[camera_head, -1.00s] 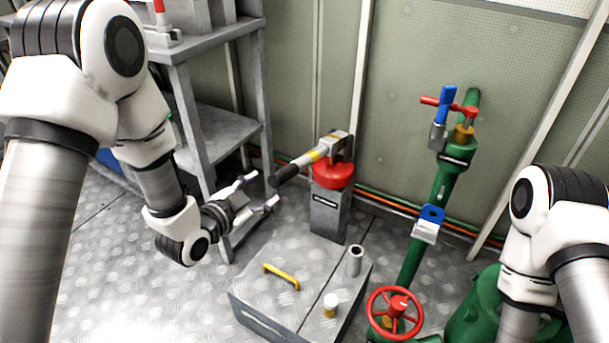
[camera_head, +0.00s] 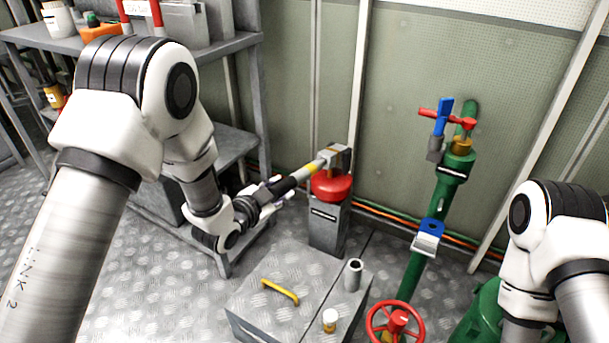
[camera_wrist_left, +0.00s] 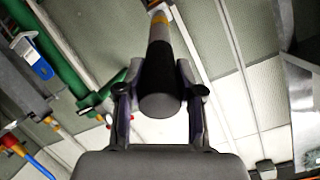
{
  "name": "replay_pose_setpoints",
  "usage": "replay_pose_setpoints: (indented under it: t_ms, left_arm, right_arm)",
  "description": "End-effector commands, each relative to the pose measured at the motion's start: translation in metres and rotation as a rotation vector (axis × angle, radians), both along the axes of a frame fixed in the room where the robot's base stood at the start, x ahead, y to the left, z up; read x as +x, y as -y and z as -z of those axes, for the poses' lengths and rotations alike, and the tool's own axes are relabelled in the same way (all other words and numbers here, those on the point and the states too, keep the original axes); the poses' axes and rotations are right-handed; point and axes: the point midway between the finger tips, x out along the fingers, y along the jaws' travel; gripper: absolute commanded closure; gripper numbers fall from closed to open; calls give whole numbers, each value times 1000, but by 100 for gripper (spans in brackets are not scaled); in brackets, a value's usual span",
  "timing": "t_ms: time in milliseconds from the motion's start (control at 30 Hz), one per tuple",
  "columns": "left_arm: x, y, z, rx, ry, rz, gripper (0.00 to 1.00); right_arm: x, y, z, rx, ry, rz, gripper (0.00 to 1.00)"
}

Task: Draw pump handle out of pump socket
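The pump handle (camera_head: 309,171) has a black grip, a yellow band and a pale rod. It slants up to the right into the pump socket (camera_head: 339,157), above the red pump top (camera_head: 331,187) on a grey post. My left gripper (camera_head: 273,188) is at the black grip's free end. In the left wrist view my left gripper's (camera_wrist_left: 156,88) fingers stand open on both sides of the black grip (camera_wrist_left: 160,85), with what look like narrow gaps. My right gripper is out of view; only part of my right arm shows.
A grey shelf rack (camera_head: 240,60) stands close behind my left arm. A grey floor box (camera_head: 310,285) with a yellow handle (camera_head: 280,291) lies in front of the pump. A green pipe (camera_head: 437,205) with a red wheel (camera_head: 396,321) stands to the right.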

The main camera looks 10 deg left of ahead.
Motion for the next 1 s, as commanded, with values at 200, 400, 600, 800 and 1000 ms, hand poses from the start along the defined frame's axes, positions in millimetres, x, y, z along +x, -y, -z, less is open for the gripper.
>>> replay_pose_setpoints:
  t_ms: [200, 400, 600, 800, 1000]
  left_arm:
    - [0, 0, -1, -1, 2, 0, 100]
    - [-5, -2, -2, 0, -1, -1, 100]
    - [-11, -4, -4, -1, 0, 0, 100]
    - [-18, -6, -6, 0, -1, -1, 100]
    - [-24, -9, -8, 0, -1, -1, 100]
  right_arm:
    - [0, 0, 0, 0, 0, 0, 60]
    - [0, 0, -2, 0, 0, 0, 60]
    - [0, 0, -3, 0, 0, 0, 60]
    - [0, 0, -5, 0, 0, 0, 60]
    - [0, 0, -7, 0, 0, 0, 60]
